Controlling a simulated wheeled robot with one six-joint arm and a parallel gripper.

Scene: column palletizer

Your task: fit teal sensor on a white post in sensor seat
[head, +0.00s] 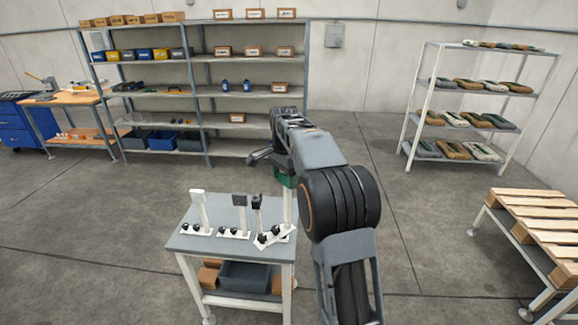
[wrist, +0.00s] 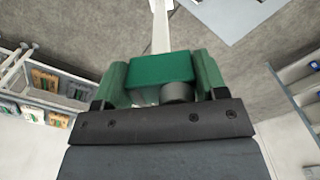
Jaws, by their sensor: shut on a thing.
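The teal sensor (wrist: 160,68) is a green box with a grey round part below it. It sits between the two green fingers of my gripper (wrist: 160,84) in the wrist view, and the gripper is shut on it. A white post (wrist: 161,32) runs away from the sensor. In the head view the sensor (head: 284,181) hangs at the right side of the small grey table (head: 218,214), partly hidden by my arm. Its white post (head: 288,206) points down toward the tabletop. A white plate with black knobs (head: 276,236) lies below; I cannot tell whether the post touches it.
A white sensor (head: 198,204), a dark grey one (head: 240,208) and a black one (head: 257,210) stand on posts along the table. A grey bin (head: 243,276) and boxes fill the shelf below. Slatted pallets (head: 540,225) stand at right. Floor around the table is clear.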

